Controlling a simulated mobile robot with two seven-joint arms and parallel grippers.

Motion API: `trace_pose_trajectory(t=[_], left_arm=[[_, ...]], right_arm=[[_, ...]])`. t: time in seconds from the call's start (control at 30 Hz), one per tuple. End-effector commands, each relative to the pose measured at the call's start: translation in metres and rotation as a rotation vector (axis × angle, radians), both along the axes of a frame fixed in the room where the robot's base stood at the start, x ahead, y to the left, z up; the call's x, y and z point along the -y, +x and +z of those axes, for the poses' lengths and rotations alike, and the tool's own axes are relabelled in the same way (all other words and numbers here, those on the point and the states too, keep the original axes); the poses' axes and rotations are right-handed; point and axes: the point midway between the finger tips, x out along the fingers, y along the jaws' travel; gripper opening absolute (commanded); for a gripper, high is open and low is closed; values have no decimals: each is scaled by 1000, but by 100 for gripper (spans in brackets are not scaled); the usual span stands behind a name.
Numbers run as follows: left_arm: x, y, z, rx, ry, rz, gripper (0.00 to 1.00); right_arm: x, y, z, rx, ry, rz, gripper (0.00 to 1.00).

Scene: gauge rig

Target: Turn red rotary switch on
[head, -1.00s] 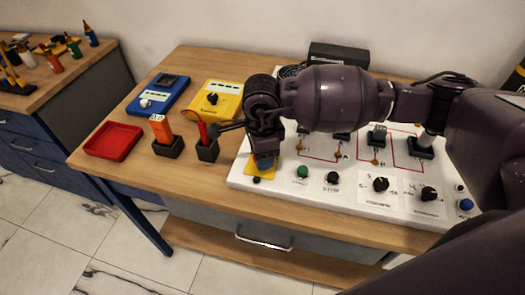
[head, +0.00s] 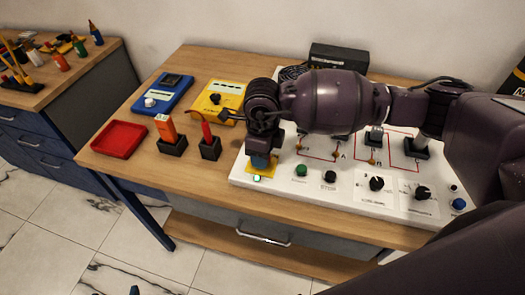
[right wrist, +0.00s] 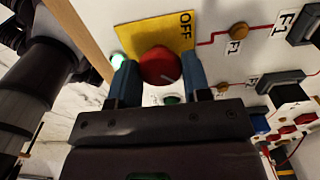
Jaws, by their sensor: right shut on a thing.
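The red rotary switch (right wrist: 160,66) sits on a yellow plate marked OFF (right wrist: 176,30) in the right wrist view. A pale mark shows on its face. My right gripper (right wrist: 158,78) has one blue fingertip on each side of the knob and is shut on it. In the head view my right gripper (head: 261,161) points down at the yellow plate (head: 268,171) at the left end of the white panel, hiding the knob. A small lamp beside the plate glows green (right wrist: 117,60).
The white panel (head: 290,186) carries a green button (head: 301,170), black knobs (head: 377,183) and a blue button (head: 459,204). Left of it stand two dark holders with an orange and a red tool, a red tray (head: 118,139), and blue and yellow meters.

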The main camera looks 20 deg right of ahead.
Motion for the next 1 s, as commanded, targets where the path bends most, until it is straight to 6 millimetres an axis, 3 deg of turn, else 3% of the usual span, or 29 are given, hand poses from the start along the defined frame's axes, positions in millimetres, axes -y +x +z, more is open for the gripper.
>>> trace_pose_trajectory(t=[0.37,0.4,0.53,0.83,1.0], left_arm=[[0,0,1,1,0,0,85],[0,0,0,1,0,0,85],[0,-1,0,-2,0,0,85],[-1,-5,-2,-9,0,4,85],[-1,-5,-1,-8,1,3,85]], right_arm=[[0,1,1,1,1,-5,20],[0,1,1,1,1,-5,50],[0,0,1,1,1,-4,69],[0,0,2,1,1,-3,69],[0,1,18,3,1,-3,69]])
